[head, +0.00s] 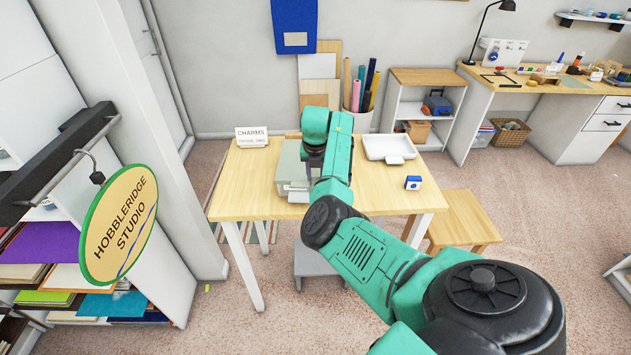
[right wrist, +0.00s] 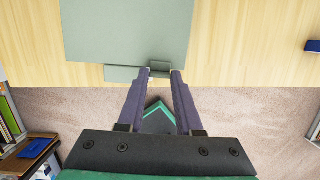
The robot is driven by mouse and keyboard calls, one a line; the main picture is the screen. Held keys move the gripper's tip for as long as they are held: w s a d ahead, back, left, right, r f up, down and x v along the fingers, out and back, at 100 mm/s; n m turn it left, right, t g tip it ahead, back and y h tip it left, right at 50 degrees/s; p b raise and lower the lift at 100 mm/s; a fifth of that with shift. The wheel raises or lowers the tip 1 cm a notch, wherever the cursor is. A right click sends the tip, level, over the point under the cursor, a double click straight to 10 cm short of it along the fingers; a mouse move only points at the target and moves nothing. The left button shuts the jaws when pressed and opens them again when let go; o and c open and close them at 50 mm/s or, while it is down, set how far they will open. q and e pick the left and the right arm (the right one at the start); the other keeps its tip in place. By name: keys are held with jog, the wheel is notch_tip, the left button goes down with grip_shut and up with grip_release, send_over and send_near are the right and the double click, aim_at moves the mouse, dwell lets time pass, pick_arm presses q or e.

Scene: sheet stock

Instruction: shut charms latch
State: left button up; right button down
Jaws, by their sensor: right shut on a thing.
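In the right wrist view the box's flat top (right wrist: 125,30) fills the upper middle. A small grey latch (right wrist: 159,66) sticks out at its near edge. My right gripper (head: 314,168) is at the box's front right side in the head view, partly hiding it. In the right wrist view its fingertips (right wrist: 161,73) are on either side of the latch and shut on it. I cannot tell how far the latch is turned. My left gripper is not in view.
A white tray (head: 387,147) and a small blue box (head: 413,183) are on the table (head: 235,188) to the right. A wooden bench (head: 465,215) stands beside the table. A round hanging sign (head: 120,225) and shelving are at the left.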

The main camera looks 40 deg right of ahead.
jog(key=shift+s+f, duration=0.1)
jog(key=shift+f, duration=0.1)
jog(key=c, duration=0.8)
grip_release()
jog(key=shift+o, duration=1.2)
jog(key=b+v, duration=0.4)
jog(key=v, duration=1)
jog(key=shift+r, duration=0.3)
